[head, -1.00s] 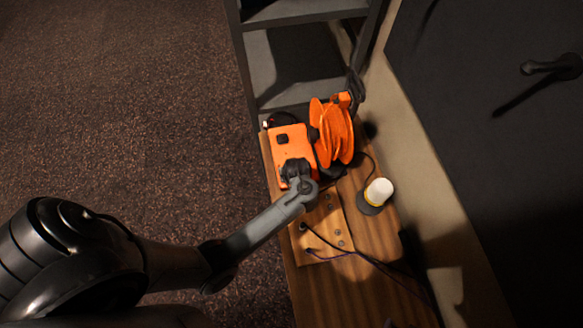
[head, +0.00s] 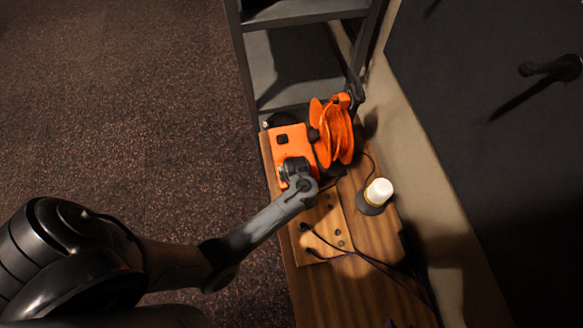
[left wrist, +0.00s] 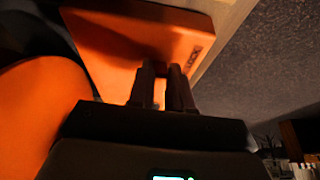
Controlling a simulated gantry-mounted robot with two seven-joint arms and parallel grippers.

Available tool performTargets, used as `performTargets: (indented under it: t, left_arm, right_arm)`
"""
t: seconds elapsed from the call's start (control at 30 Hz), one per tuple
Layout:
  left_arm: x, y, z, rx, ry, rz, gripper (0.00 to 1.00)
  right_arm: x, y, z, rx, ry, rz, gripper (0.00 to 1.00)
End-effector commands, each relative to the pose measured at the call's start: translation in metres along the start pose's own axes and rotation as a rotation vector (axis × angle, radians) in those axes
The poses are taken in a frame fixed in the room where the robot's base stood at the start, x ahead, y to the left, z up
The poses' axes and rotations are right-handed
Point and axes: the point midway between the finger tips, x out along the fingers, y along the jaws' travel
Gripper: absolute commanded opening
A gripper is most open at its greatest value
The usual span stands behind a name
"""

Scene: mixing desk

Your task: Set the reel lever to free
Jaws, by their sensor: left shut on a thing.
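The orange reel unit stands at the far end of a wooden bench, with an orange box (head: 291,137) on the left and an orange reel (head: 336,130) on the right. My left gripper (head: 296,168) is at the near side of the box. In the left wrist view my left gripper's fingers (left wrist: 164,90) point at the orange box face (left wrist: 135,45), close together with a narrow orange strip between them. They are shut on the reel lever, which the fingers mostly hide. Small dark lettering shows on the box beside the fingers. My right gripper is not in view.
A white-topped lamp or bottle (head: 379,190) stands right of my left gripper. A light wooden panel (head: 325,225) with dark cables lies on the bench (head: 345,290) nearer. A grey shelf (head: 285,60) stands behind, and a dark wall panel (head: 490,130) on the right.

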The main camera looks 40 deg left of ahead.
Motion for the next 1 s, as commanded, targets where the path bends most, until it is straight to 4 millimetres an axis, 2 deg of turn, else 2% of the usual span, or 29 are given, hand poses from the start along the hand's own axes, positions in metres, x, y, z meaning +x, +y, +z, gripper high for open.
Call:
performTargets:
  t: [0.27,0.57,0.77,1.0]
  left_arm:
    - [-0.005,0.001,-0.009,-0.001,-0.143,0.000,0.00]
    - [0.000,0.001,-0.022,-0.001,-0.411,0.002,0.00]
    - [0.007,0.001,-0.028,-0.002,-0.598,0.001,0.00]
    - [0.015,0.001,-0.034,-0.001,-0.785,0.002,0.00]
  right_arm:
    - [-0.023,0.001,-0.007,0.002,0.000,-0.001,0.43]
    - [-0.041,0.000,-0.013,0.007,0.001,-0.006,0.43]
    - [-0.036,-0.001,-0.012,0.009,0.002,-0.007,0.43]
    - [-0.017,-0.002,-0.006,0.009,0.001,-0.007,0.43]
